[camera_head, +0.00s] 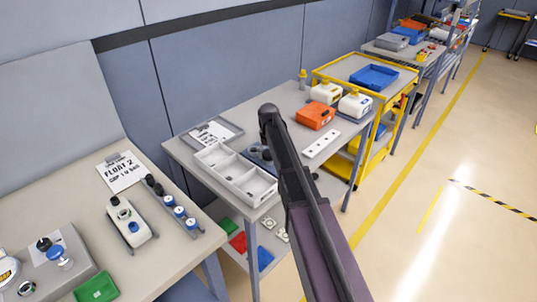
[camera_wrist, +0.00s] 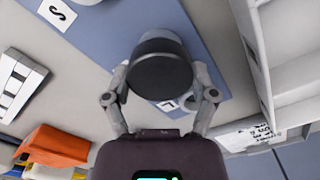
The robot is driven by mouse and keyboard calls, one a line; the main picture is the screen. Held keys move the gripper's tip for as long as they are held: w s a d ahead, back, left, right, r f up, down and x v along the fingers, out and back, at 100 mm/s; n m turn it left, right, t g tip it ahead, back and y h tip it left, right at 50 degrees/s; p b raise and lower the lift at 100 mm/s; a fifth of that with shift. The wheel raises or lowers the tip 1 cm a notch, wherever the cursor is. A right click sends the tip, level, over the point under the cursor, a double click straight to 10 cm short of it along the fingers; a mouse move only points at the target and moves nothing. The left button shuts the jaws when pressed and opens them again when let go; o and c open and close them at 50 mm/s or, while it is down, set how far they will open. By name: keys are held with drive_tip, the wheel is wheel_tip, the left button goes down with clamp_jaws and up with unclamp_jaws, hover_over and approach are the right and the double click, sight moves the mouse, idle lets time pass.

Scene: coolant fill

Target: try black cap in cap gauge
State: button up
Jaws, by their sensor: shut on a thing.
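In the wrist view my gripper (camera_wrist: 161,80) is shut on a round black cap (camera_wrist: 160,72), with one finger at each side of it. The cap is over a blue-grey plate (camera_wrist: 115,30), which appears to be the cap gauge. A label S and part of a pale round feature show at the plate's upper left, and a label L shows below the cap. Whether the cap touches the gauge I cannot tell. In the head view the blue gauge (camera_head: 256,152) shows beside the white tray, partly behind my arm.
A white divided tray (camera_head: 235,178) stands close to the gauge. An orange box (camera_head: 315,116), a white strip with dark holes (camera_head: 322,144) and white jugs (camera_head: 355,104) are farther right. A side table (camera_head: 185,240) at left holds a white tank (camera_head: 130,222) and blue-and-white caps.

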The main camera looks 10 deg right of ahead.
drive_tip(key=shift+f+b, duration=0.4)
drive_tip(key=o, duration=0.9)
idle(0.4)
